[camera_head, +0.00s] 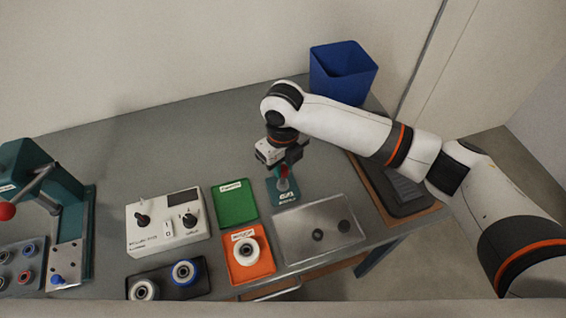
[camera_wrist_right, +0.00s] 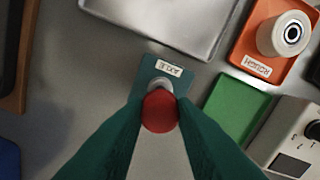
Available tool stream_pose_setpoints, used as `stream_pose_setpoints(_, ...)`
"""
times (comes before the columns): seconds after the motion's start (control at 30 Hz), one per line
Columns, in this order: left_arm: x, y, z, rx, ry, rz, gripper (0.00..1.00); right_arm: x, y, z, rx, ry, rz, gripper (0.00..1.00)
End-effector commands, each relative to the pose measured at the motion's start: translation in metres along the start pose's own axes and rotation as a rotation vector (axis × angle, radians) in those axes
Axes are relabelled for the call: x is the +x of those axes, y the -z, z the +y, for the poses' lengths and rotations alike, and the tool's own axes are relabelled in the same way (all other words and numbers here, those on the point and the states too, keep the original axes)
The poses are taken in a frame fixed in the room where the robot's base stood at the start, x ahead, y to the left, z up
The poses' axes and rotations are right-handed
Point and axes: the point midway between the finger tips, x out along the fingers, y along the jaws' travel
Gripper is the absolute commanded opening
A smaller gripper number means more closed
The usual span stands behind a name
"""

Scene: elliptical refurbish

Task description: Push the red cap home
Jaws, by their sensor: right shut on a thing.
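The red cap (camera_head: 283,171) sits at the top of a short grey post on a small teal base plate (camera_head: 290,198) with a white label. In the right wrist view the round red cap (camera_wrist_right: 160,112) is between the green fingers, with the pale post and the teal plate (camera_wrist_right: 148,84) just beyond it. My right gripper (camera_head: 284,163) reaches down from above and is shut on the cap. Whether the cap is fully seated on the post cannot be told. My left gripper is in neither view.
A metal tray (camera_head: 318,255) with two dark round pieces lies in front of the plate. A green tray (camera_head: 236,204), an orange tray (camera_head: 262,268) with a white roller, and a control box (camera_head: 166,224) stand left. A blue bin (camera_head: 343,72) stands behind.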

Motion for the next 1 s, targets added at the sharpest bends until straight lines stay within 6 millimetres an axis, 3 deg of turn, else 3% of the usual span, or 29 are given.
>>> stream_pose_setpoints(1.0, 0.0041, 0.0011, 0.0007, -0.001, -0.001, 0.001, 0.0, 0.0094, 0.0, 0.0, 0.0, 0.0, 0.0, 0.04)
